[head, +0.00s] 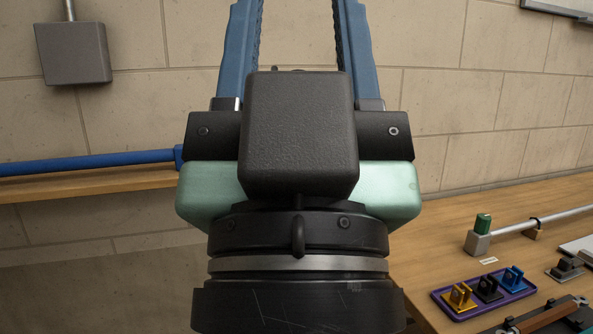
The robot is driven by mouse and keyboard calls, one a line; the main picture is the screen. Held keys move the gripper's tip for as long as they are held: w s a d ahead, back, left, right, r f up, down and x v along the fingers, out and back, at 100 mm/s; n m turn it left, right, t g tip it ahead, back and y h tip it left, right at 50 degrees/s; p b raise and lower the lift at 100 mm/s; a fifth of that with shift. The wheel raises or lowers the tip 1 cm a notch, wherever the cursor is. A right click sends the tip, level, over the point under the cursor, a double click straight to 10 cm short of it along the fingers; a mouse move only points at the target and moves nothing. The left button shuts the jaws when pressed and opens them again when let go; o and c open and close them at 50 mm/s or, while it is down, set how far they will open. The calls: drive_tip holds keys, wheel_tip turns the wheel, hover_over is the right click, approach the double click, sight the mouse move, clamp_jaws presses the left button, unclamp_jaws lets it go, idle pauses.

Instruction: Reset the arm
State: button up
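My gripper (298,30) fills the middle of the head view, seen from behind and pointing up. Its two blue fingers stand well apart, with bare wall showing between them, so it looks open. Nothing shows between the visible parts of the fingers. The fingertips are cut off by the top edge of the picture. The dark wrist and the pale green gripper body hide part of the wall and the table behind.
A wooden table at right (428,268) bears a purple tray (473,312) with gold, black and blue clips. Behind it are a grey rod (568,214) and a block with a green top (477,242). A blue tube (90,162) lies along a wooden ledge at left. A grey box (74,53) is on the wall.

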wheel_tip(320, 180, up, 27)
drive_tip(key=p, duration=2.4)
drive_tip(key=shift+p, duration=0.35)
